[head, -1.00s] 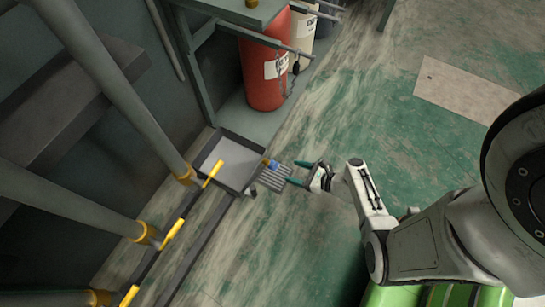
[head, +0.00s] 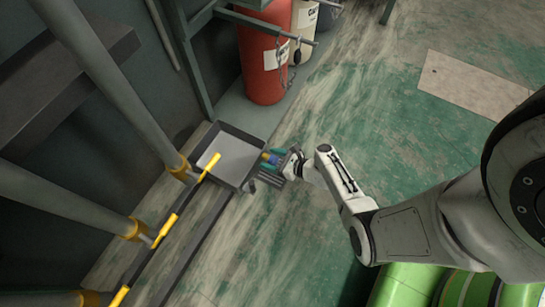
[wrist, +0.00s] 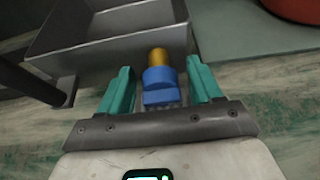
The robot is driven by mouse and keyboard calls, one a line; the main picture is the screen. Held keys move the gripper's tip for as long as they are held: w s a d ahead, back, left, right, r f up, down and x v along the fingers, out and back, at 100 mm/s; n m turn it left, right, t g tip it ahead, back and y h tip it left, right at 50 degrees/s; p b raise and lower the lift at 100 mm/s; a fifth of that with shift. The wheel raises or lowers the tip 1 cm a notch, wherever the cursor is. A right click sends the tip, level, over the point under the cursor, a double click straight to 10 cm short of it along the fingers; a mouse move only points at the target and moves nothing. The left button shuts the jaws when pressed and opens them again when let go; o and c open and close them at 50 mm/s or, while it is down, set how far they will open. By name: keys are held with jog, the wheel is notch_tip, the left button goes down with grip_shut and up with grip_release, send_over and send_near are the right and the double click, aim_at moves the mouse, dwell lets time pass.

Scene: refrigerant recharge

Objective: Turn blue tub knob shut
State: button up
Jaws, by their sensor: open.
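The blue knob (wrist: 161,88) sits on a brass stem (wrist: 158,57) at the side of the grey metal tub (wrist: 112,47). In the wrist view my gripper (wrist: 160,85) is open, with one teal finger on each side of the knob and a visible gap on both sides. In the head view the tub (head: 208,157) lies low by the wall, and my gripper (head: 270,165) is at its right side. The knob (head: 272,159) is small there and partly hidden by the fingers.
A red cylinder (head: 262,70) stands on a low ledge behind the tub. Grey pipes with yellow handles (head: 166,230) run along the left. The green floor (head: 400,130) to the right is open.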

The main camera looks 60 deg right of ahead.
jog(key=shift+c, duration=0.5)
jog(key=c, duration=0.9)
jog(key=shift+n+h, duration=0.8)
jog(key=shift+n, duration=0.3)
jog(key=n+h, duration=0.2)
jog(key=n, duration=0.1)
jog(key=shift+a+t, duration=0.1)
jog(key=shift+t, duration=0.2)
jog(key=n+h, duration=0.1)
jog(key=n, duration=0.1)
jog(key=shift+f+n+t, duration=0.1)
jog(key=shift+n+t, duration=0.2)
jog(key=shift+t, duration=0.1)
jog(key=shift+a+n+t+h, duration=0.1)
jog(key=shift+n+t+h, duration=0.2)
jog(key=shift+n+h, duration=0.45)
jog(key=shift+n, duration=0.85)
